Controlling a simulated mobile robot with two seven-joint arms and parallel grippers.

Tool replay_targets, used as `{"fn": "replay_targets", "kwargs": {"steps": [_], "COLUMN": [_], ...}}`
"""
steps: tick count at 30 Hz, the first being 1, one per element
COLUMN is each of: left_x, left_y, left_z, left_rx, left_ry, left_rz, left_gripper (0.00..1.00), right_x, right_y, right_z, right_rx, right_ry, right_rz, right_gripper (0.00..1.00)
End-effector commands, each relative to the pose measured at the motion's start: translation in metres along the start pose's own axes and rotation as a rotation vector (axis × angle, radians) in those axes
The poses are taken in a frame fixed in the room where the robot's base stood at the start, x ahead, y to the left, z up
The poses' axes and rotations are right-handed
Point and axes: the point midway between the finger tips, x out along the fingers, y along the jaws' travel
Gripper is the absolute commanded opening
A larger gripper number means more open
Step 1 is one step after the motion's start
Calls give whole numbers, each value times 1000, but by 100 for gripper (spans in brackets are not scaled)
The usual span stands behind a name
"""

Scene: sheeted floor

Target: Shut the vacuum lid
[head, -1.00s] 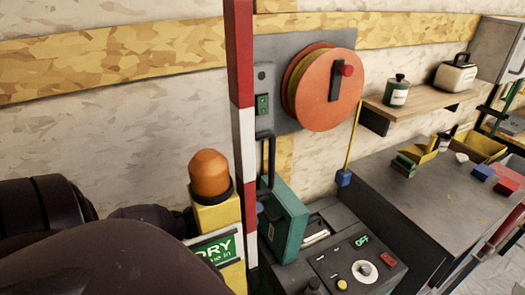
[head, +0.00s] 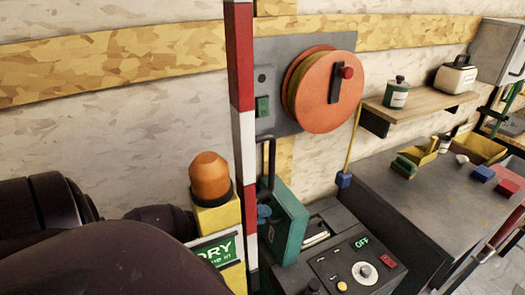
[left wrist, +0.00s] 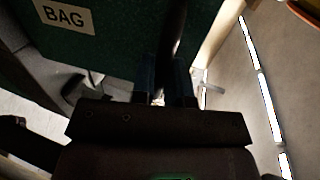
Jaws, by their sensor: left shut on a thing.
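The vacuum (head: 325,240) is a dark grey machine with an OFF panel at the bottom middle of the head view. Its teal lid (head: 284,228) stands raised at the machine's left side, with a dark bar handle (head: 270,155) above it. In the left wrist view the lid (left wrist: 110,50) carries a BAG label. My left gripper (left wrist: 164,88) is shut on the handle (left wrist: 173,35), which passes between its blue fingers. In the head view only a bit of blue fingertip (head: 264,212) shows beside the lid; the post and my arm hide the rest. My right gripper is not in view.
A red and white post (head: 243,130) stands in front of the lid's left edge. A yellow stand with an orange lamp (head: 210,178) and a green DRY sign (head: 218,250) is beside it. An orange reel (head: 328,92) hangs above. A grey bench (head: 415,190) is at right.

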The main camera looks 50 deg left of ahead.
Motion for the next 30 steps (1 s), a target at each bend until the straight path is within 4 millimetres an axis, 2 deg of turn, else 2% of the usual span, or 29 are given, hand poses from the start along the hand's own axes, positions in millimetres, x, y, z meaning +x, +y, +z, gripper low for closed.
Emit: {"fn": "replay_targets", "kwargs": {"steps": [14,30], "left_x": [3,32], "left_y": [-4,-23], "left_z": [0,0], "left_rx": [3,0], "left_ry": [2,0], "left_rz": [19,123], "left_gripper": [0,0], "right_x": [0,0], "right_y": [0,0], "right_z": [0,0], "right_rx": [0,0], "right_ry": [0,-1], "right_rz": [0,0], "right_gripper": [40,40]}}
